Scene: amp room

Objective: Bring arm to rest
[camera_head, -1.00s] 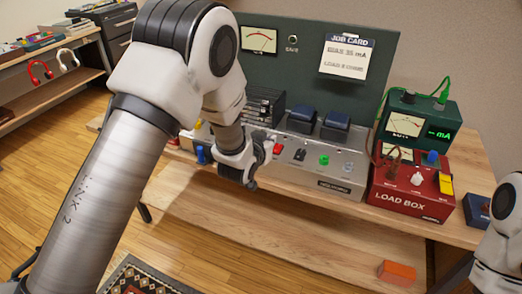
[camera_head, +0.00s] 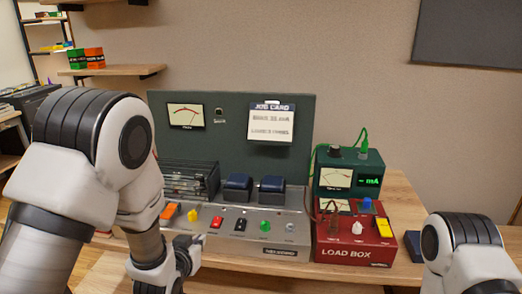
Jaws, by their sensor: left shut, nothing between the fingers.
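My left arm comes in from the left of the head view. Its gripper (camera_head: 172,282) is at the bottom edge, partly cut off, shut and with nothing seen in it. It shows in front of the left part of the grey control panel (camera_head: 290,254), apart from the knobs as far as I can tell. My right arm shows at the bottom right corner; its gripper is out of view.
A wooden bench (camera_head: 405,192) carries the grey panel with coloured knobs, a red load box (camera_head: 345,252), a green meter (camera_head: 333,180) and a dark green backboard (camera_head: 220,145) with a job card (camera_head: 271,122). Shelves (camera_head: 110,71) hang at the back left.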

